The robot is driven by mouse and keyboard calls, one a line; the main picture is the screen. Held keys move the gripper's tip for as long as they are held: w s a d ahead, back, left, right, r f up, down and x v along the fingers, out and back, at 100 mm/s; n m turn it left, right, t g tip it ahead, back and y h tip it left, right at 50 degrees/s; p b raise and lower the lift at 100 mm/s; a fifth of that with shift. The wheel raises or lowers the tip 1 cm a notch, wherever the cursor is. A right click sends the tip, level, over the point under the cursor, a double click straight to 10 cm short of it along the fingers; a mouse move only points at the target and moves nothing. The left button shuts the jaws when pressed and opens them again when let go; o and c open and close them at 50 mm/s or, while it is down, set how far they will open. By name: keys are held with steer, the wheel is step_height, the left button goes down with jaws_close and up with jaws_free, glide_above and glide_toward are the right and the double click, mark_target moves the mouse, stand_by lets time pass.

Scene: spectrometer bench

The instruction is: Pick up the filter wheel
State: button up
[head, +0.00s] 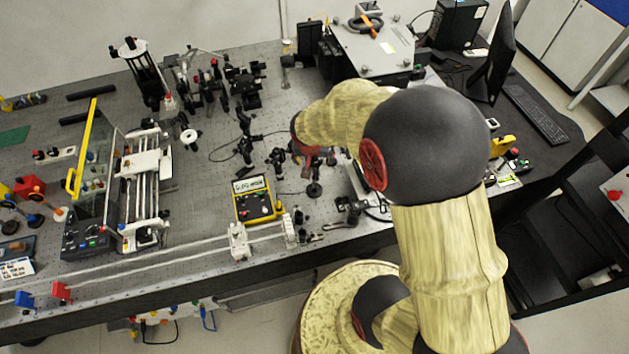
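I cannot pick out the filter wheel with certainty. A small white round piece with a dark centre (190,137) stands right of the rail-mounted instrument and may be it. A dark round disc (314,190) sits on the bench just below my gripper, with a thin upright part above it. My gripper (318,158) hangs over the middle right of the bench, among small black optical mounts. My arm partly covers it, and its fingers are too small to read. I cannot tell whether it touches or holds anything.
Black posts and mounts (246,140) crowd the area left of my gripper. A yellow meter (257,200) lies below left. A large grey box (372,48) stands behind my arm. A monitor (493,62) is at right. The bench's left middle has some free room.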

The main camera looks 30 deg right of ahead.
steer(key=shift+c, duration=0.6)
steer(key=c, duration=1.5)
jaws_close()
steer(key=shift+w+r, duration=0.15)
